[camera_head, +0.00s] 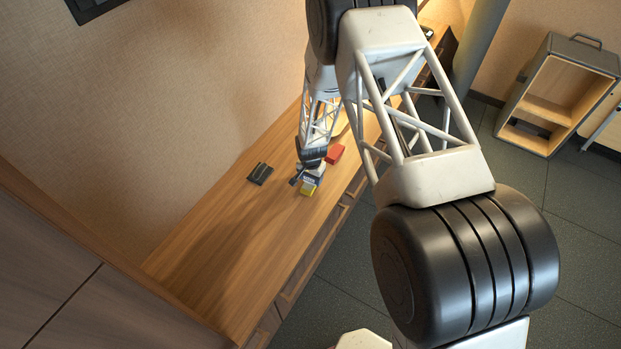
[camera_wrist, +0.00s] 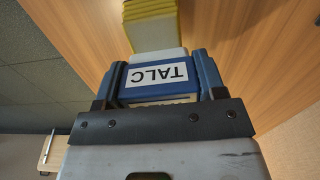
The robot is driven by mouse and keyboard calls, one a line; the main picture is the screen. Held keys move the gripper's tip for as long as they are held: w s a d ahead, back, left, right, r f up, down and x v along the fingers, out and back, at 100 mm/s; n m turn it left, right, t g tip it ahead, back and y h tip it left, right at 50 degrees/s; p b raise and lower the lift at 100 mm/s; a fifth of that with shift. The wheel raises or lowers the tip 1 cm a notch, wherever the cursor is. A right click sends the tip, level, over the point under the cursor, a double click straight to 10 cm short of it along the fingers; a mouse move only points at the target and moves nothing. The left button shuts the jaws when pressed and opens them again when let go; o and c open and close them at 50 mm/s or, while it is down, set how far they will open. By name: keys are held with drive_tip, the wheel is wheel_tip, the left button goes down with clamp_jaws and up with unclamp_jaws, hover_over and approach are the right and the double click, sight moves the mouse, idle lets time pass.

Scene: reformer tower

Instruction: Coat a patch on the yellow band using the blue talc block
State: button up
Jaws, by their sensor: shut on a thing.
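The blue block (camera_wrist: 160,80) has a white label reading TALC, upside down in the wrist view. My gripper (camera_wrist: 160,72) is shut on it, with a finger on each side. A white end (camera_wrist: 158,56) sticks out of the block towards the yellow band (camera_wrist: 150,28), a ridged yellow piece at the top of that view. The white end meets the yellow in the picture; I cannot tell whether they touch. In the head view my gripper (camera_head: 310,172) is low over the wooden counter, right by the yellow piece (camera_head: 308,189). The block is hard to make out there.
A red block (camera_head: 335,152) lies on the counter (camera_head: 225,255) just right of my gripper. A flat dark object (camera_head: 260,173) lies to the left. The near part of the counter is clear. An open wooden-lined cabinet (camera_head: 560,92) stands on the floor at the right.

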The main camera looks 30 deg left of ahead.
sight(308, 187)
drive_tip(key=shift+s, duration=0.1)
drive_tip(key=shift+s+d, duration=0.1)
drive_tip(key=shift+s, duration=0.65)
drive_tip(key=shift+s, duration=0.1)
drive_tip(key=shift+s, duration=0.65)
idle(0.4)
drive_tip(key=shift+w, duration=0.8)
